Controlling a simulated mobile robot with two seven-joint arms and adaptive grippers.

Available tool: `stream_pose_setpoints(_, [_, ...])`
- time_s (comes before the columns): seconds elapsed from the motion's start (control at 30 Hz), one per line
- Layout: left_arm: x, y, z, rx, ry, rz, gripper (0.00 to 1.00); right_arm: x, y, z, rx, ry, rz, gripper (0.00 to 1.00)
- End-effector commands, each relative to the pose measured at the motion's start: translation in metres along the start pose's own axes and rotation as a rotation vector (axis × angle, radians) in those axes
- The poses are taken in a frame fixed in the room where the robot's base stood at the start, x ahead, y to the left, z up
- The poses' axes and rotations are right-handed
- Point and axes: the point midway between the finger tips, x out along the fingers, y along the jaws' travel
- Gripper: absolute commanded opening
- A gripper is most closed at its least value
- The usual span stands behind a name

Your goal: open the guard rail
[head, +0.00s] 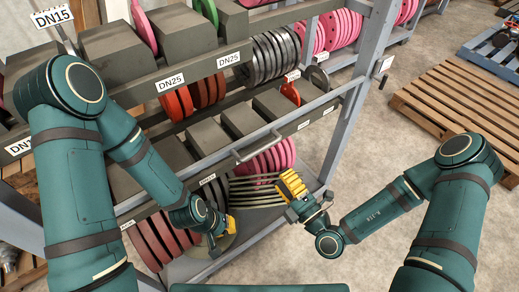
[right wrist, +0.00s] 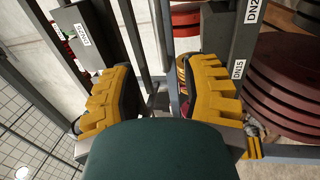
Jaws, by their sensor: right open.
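The guard rail (head: 305,116) is a long grey bar running diagonally across the front of the rack, with a raised grey handle (head: 258,147) near its middle. My right gripper (head: 291,186) has yellow ribbed fingers and is below and right of the handle, apart from it. In the right wrist view its fingers (right wrist: 160,95) are spread, with nothing gripped between them; bars show behind the gap, but I cannot tell which is the rail. My left gripper (head: 222,234) is low at the rack's front, below the rail; its finger opening is unclear.
The rack holds grey blocks, red discs (head: 192,98), dark flanges (head: 272,57) and pink discs (head: 268,158). A grey upright post (head: 352,95) stands at the rack's right end. A wooden pallet (head: 455,100) lies on the right. The floor between rack and pallet is clear.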

Motion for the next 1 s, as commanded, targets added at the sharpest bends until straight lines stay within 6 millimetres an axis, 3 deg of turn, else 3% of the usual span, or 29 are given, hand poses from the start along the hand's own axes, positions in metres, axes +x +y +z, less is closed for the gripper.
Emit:
stream_pose_setpoints(0.3, [0.003, -0.001, 0.001, 0.001, -0.002, 0.000, 0.00, 0.064, 0.000, -0.001, -0.002, 0.004, 0.003, 0.46])
stream_pose_setpoints(0.5, [0.005, -0.002, 0.002, 0.001, -0.004, 0.000, 0.00, 0.094, 0.000, -0.002, -0.002, 0.004, 0.002, 0.46])
stream_pose_setpoints(0.7, [0.005, -0.002, 0.003, 0.002, -0.005, 0.001, 0.00, 0.108, 0.000, -0.002, -0.002, 0.004, 0.001, 0.46])
stream_pose_setpoints(1.0, [0.005, -0.002, 0.003, 0.002, -0.005, 0.001, 0.00, 0.110, 0.000, -0.001, -0.001, 0.003, 0.000, 0.46])
